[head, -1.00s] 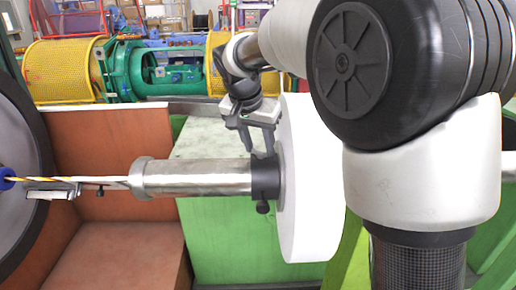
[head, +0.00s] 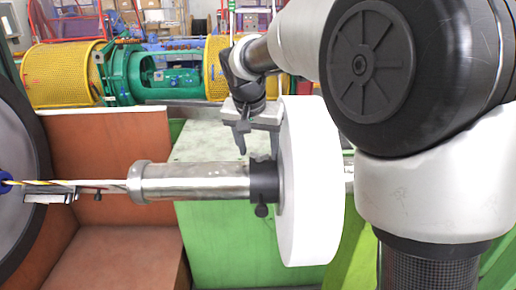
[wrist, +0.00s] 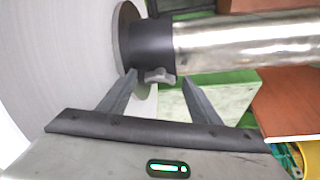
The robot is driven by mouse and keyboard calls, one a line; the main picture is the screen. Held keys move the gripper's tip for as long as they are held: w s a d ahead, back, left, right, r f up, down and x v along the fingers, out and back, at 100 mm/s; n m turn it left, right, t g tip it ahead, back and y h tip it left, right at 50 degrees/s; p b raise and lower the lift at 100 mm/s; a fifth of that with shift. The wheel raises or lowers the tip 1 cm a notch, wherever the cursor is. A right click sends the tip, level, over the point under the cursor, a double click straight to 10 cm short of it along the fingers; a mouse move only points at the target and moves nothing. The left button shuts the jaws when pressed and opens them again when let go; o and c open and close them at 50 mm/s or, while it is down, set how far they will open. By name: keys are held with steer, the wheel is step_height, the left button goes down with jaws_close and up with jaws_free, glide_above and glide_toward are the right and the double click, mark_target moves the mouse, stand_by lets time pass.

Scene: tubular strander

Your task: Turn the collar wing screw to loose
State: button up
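The black collar (head: 264,182) sits on a steel shaft (head: 195,181), against a large white disc (head: 312,185). A small dark screw knob (head: 261,210) hangs below the collar in the head view. In the wrist view, a grey wing screw (wrist: 160,76) shows at the near edge of the collar (wrist: 152,43); I cannot tell whether it is that same knob. My gripper (head: 258,152) is above and behind the collar. In the wrist view my gripper (wrist: 160,76) is open, its fingertips apart on either side of the wing screw, with no visible contact.
The white disc stands close beside my gripper. A green block (head: 225,235) and brown panels (head: 110,150) lie below and behind the shaft. A striped strand (head: 70,183) runs left from the shaft. Yellow mesh drums (head: 60,75) stand farther back.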

steer(key=p+v, duration=0.1)
steer(key=v, duration=1.6)
steer(key=shift+r+p, duration=0.25)
steer(key=shift+p, duration=0.1)
